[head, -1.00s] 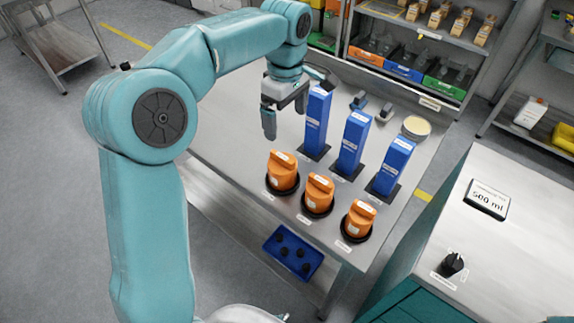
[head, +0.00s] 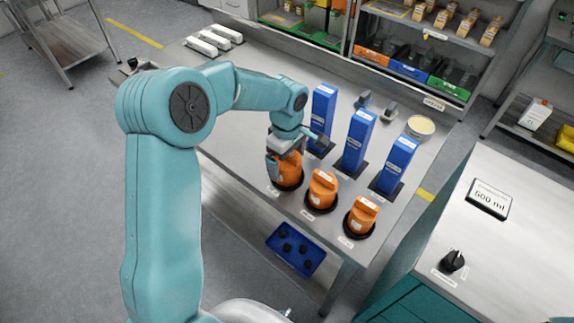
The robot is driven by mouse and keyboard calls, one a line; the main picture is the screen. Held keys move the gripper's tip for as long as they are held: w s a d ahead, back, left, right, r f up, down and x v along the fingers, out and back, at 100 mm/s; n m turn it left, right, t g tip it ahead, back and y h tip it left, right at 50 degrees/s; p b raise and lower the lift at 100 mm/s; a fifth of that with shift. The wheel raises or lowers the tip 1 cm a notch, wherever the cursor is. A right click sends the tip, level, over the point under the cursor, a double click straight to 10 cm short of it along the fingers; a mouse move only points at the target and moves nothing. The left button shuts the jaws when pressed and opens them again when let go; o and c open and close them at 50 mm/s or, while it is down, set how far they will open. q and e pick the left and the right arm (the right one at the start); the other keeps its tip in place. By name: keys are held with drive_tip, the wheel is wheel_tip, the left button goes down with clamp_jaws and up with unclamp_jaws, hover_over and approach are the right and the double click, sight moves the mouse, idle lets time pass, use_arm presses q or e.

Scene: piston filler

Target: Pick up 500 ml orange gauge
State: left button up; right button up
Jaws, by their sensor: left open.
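Three orange gauges stand in black round holders in a row along the table's front edge: a left one (head: 289,172), a middle one (head: 322,190) and a right one (head: 361,216). Their small labels are too small to read, so I cannot tell which is the 500 ml one. My left gripper (head: 274,166) is open at the left gauge, pointing down and partly covering its upper left side. I cannot tell whether the fingers touch it. My right gripper is not in view.
Several blue upright blocks (head: 356,140) stand just behind the gauges. A blue tray (head: 294,250) lies below the table's front edge. A cabinet at right bears a sign (head: 488,199) reading 500 ml and a black knob (head: 453,260). White items (head: 215,38) lie at the table's far left.

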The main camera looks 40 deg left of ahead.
use_arm(q)
drive_tip(key=shift+s+d, duration=0.1)
drive_tip(key=shift+d, duration=0.05)
drive_tip(key=shift+f, duration=0.15)
drive_tip(key=shift+w, duration=0.2)
drive_tip(key=c, duration=1)
drive_tip(key=shift+s, duration=0.15)
drive_tip(key=shift+c, duration=0.2)
